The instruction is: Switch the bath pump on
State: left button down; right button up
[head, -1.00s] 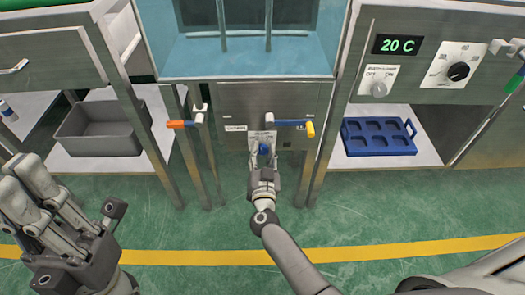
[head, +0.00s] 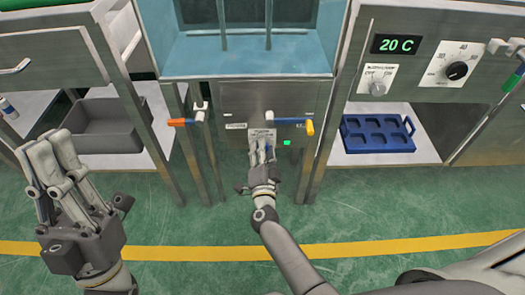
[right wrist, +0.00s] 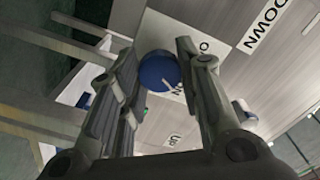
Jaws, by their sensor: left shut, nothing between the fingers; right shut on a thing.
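A round blue knob (right wrist: 158,72) with a pale pointer line sits on a white plate on the steel panel (head: 235,105) below the water tank. In the right wrist view, the letters "ON" show on the plate beside it. My right gripper (head: 262,148) is shut on the knob, its fingers (right wrist: 158,50) on either side of it. In the head view, the fingers mostly hide the knob. A small green lamp (head: 287,142) glows on the panel to its right. My left gripper (head: 48,150) is shut and empty at the left, above the floor.
A blue-and-yellow handle (head: 292,121) is just above and right of the right gripper; an orange-tipped handle (head: 185,122) is to its left. A grey bin (head: 110,125) and a blue tray (head: 378,134) rest on side shelves. A panel reads 20 C (head: 397,44).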

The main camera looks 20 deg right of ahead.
dwell(0.5)
jog(key=o, duration=1)
